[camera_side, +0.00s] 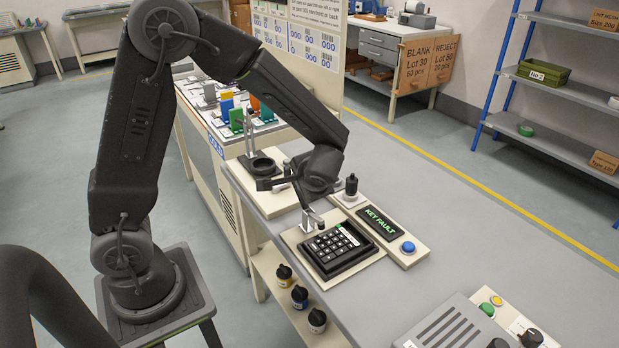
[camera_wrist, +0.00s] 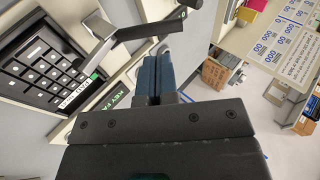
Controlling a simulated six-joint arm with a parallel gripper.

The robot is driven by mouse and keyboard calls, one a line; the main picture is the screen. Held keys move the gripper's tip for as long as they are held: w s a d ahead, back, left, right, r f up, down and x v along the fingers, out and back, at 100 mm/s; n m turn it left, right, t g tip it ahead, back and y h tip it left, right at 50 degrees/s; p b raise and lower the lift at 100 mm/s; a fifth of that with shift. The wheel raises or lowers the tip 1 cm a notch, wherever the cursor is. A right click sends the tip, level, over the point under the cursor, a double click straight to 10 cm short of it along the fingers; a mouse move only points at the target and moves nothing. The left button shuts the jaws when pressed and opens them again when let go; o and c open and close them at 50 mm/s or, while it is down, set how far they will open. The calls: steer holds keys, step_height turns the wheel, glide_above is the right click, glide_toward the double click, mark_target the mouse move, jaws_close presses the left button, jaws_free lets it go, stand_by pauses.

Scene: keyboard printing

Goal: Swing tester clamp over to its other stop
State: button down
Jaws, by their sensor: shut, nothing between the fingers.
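A black keypad (camera_side: 338,250) with pale-marked keys sits in the tester on a cream base; it also shows at the left of the wrist view (camera_wrist: 40,62). The tester clamp, a grey metal arm (camera_side: 310,217), reaches down at the keypad's back left corner in the side view. In the wrist view a dark clamp bar (camera_wrist: 148,32) crosses just ahead of my fingers. My gripper (camera_wrist: 158,58) is shut and empty, above the bench near the clamp. Whether the fingers touch the bar I cannot tell. My wrist hides part of the clamp in the side view.
A display (camera_side: 381,222) reading KEY FAULT and a blue button (camera_side: 408,247) stand right of the keypad. A black-knobbed stamp (camera_side: 351,187) is behind it. Several ink bottles (camera_side: 300,297) stand on a lower shelf in front.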

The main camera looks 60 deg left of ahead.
mark_target(294, 185)
steer(key=x, duration=0.5)
steer(key=shift+w+a+f, duration=0.1)
steer(key=shift+a+f, duration=0.1)
steer(key=shift+a, duration=0.05)
steer(key=shift+a, duration=0.1)
steer(key=shift+a+f+h, duration=0.3)
steer(key=shift+a+h, duration=0.4)
steer(key=shift+h, duration=0.5)
steer(key=shift+a+f+n+h, duration=0.4)
steer(key=shift+a+f+h, duration=0.15)
steer(key=shift+h, duration=0.45)
steer(key=shift+a+f, duration=0.4)
steer(key=shift+f, duration=0.2)
steer(key=shift+a+f, duration=0.35)
steer(key=shift+f, duration=0.2)
steer(key=shift+a+f, duration=0.2)
steer(key=shift+f, duration=0.35)
steer(key=shift+f, duration=0.2)
steer(key=shift+r, duration=0.1)
step_height(294, 185, up, 14)
steer(key=s+a, duration=0.2)
steer(key=shift+s+a+f, duration=0.2)
steer(key=shift+s+a, duration=0.15)
